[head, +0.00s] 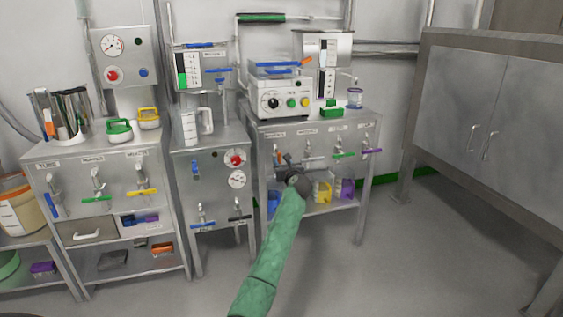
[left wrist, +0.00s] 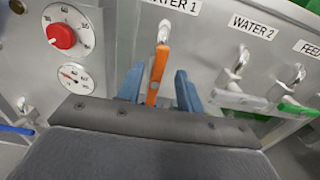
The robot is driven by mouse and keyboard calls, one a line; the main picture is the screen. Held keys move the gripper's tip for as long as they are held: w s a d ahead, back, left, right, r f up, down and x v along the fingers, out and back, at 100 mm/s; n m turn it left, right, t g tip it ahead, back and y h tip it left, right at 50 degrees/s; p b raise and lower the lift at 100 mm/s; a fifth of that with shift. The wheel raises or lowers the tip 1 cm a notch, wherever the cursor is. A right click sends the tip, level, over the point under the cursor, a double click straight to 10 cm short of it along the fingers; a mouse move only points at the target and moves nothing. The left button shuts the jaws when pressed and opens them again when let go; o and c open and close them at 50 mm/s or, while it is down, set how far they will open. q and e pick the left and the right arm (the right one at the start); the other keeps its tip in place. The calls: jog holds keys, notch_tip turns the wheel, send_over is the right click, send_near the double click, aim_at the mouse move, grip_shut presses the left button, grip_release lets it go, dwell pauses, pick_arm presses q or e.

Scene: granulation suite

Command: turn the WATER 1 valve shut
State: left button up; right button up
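The WATER 1 valve has an orange lever (left wrist: 158,72) hanging nearly straight down below its label (left wrist: 172,5) in the left wrist view. In the head view the orange lever (head: 279,157) shows at the left end of the right bench's front panel. My left gripper (left wrist: 158,88) is open, with one blue finger on each side of the lever and a visible gap on both sides. In the head view my left gripper (head: 289,166) is in front of this panel. My right gripper is in neither view.
Right of WATER 1 are the WATER 2 valve with a white, nearly level lever (left wrist: 240,100) and a green lever (left wrist: 298,108). A red knob (left wrist: 62,36) and a gauge (left wrist: 75,75) are on the left. A purple lever (head: 371,150) is farther right.

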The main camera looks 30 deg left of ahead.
aim_at(280, 159)
pick_arm(q)
jog(key=shift+b+x, duration=0.35)
jog(key=shift+x, duration=1.8)
grip_shut()
